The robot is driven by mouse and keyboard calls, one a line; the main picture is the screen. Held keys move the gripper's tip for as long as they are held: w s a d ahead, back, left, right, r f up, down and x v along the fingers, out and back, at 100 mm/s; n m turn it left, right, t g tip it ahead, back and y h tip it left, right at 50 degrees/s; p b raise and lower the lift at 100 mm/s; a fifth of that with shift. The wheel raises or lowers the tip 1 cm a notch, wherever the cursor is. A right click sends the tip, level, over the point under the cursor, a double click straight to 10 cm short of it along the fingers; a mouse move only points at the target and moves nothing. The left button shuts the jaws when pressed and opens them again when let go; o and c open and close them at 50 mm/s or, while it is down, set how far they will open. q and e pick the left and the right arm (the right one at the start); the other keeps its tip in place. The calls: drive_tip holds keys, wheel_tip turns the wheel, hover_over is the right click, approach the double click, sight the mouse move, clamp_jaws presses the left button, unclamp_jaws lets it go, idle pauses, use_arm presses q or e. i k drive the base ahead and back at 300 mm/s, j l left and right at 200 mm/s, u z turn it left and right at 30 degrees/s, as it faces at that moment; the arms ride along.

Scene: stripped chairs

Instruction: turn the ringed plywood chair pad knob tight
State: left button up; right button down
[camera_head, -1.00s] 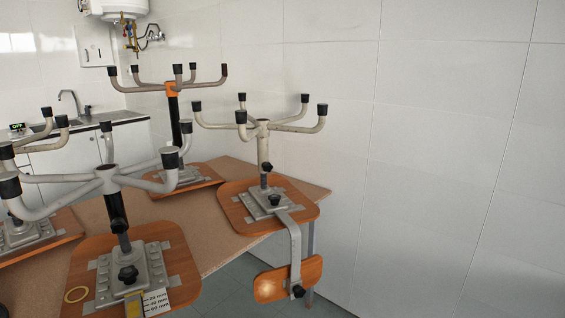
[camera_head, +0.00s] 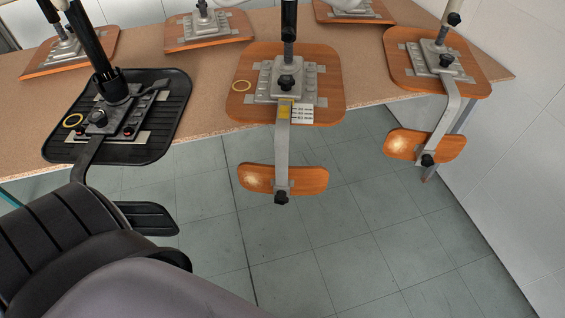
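A metal bar (camera_head: 282,145) runs from the plate over the table's front edge to a small plywood pad (camera_head: 305,180). The black pad knob (camera_head: 281,197) is at the pad's lower edge; how tight it is cannot be told. Neither gripper is in view.
A black plastic chair (camera_head: 165,125), also ringed, is on the left of the table (camera_head: 215,70). Another plywood chair with a hanging pad (camera_head: 450,147) is right. More seats lie behind. Dark ribbed padding (camera_head: 50,240) and a grey rounded shape fill the lower left. Tiled floor (camera_head: 380,260) is clear.

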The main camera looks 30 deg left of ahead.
sight(281, 198)
drive_tip(key=u, duration=1)
